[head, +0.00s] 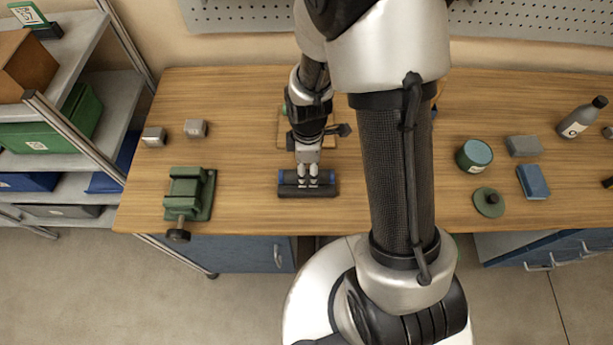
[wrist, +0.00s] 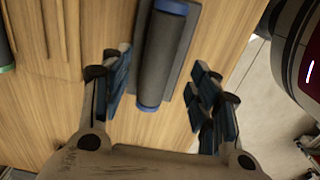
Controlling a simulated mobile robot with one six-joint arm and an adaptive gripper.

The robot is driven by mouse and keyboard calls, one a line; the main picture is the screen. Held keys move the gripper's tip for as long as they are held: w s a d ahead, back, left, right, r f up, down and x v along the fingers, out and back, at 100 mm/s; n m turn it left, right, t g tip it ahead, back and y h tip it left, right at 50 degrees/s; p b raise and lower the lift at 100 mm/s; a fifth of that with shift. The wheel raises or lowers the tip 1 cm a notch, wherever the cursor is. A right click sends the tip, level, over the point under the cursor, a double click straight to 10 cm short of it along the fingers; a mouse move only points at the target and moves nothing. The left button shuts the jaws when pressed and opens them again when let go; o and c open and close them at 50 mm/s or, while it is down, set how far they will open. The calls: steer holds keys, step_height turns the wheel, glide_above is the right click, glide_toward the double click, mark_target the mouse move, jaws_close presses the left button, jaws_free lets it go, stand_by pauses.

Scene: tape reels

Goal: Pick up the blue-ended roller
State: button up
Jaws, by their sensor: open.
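The blue-ended roller (head: 289,181) is a dark grey cylinder with blue ends. It lies on a dark grey base (head: 325,194) near the bench's front edge. In the wrist view the roller (wrist: 166,55) runs lengthwise between my fingers, with the base (wrist: 187,45) showing along its right side. My gripper (head: 308,184) is over the roller's middle and hides part of it in the head view. In the wrist view my gripper (wrist: 161,75) is open, with one finger on each side of the roller and visible gaps to both. I cannot tell the exact height of the fingertips.
A dark roller with a green end (wrist: 6,50) shows at the wrist view's left edge. A green vise (head: 188,193) and two small grey blocks (head: 195,128) are to the left. A teal tin (head: 474,155), a blue block (head: 533,181) and a bottle (head: 582,118) are to the right.

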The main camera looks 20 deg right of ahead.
mark_target(307, 174)
step_height(307, 174, down, 4)
steer(key=shift+w+a+f+b, duration=0.1)
steer(key=shift+w+b, duration=0.05)
steer(key=shift+b, duration=0.3)
steer(key=shift+c, duration=0.5)
steer(key=c, duration=1.2)
